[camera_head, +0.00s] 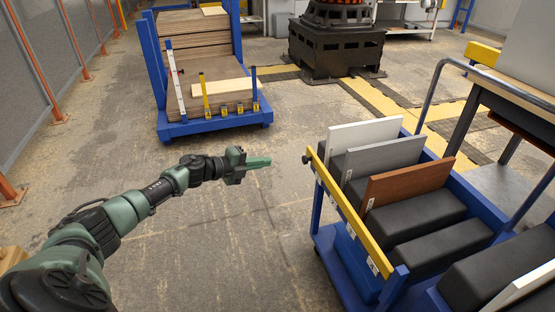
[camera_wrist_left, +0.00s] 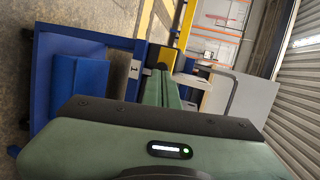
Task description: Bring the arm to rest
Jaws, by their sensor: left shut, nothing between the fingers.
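My left gripper (camera_head: 258,162) is stretched out over the bare floor in the head view, between the two carts. Its fingers are together with nothing between them, and it touches nothing. In the left wrist view the shut fingers (camera_wrist_left: 162,88) point toward a blue cart part and a yellow bar. My left arm comes in from the lower left, raised and extended. My right gripper is not in view.
A blue cart (camera_head: 340,240) at the right holds white (camera_head: 362,134), grey (camera_head: 384,157) and brown (camera_head: 408,183) boards upright between black pads. A blue cart (camera_head: 215,126) with stacked boards (camera_head: 212,88) stands at the back. A mesh fence (camera_head: 30,80) runs along the left. The middle floor is clear.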

